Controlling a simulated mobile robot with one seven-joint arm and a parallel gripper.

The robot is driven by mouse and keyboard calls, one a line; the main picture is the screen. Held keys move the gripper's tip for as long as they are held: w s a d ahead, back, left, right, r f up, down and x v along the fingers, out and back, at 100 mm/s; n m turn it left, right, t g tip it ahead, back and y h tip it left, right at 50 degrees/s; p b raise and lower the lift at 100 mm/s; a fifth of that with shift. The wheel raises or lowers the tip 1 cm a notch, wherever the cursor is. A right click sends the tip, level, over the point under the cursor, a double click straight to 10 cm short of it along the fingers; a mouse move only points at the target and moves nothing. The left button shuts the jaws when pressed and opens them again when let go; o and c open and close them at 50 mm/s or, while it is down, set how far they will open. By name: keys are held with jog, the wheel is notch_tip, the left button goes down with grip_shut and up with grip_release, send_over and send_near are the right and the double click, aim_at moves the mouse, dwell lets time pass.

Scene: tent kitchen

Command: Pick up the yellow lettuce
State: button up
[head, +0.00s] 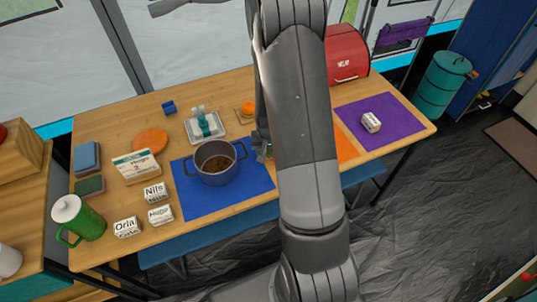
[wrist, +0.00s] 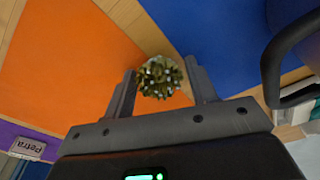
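The yellow lettuce (wrist: 160,77) is a small, round, frilly yellow-green clump in the wrist view. It lies at the inner edge of the orange mat, beside the strip of bare wood. My gripper (wrist: 160,68) points down over it, with one finger on each side of the lettuce. The fingers are spread, and I cannot tell whether either touches it. In the head view my arm hides the lettuce and most of the gripper.
A dark pot (head: 217,163) stands on the blue mat (head: 197,197), close to the gripper. The orange mat (wrist: 62,60) is largely bare. A name block (head: 370,122) sits on the purple mat (head: 397,128). A red bread box (head: 346,54) stands behind.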

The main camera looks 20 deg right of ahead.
jog(key=c, duration=0.8)
jog(key=shift+r, duration=0.1)
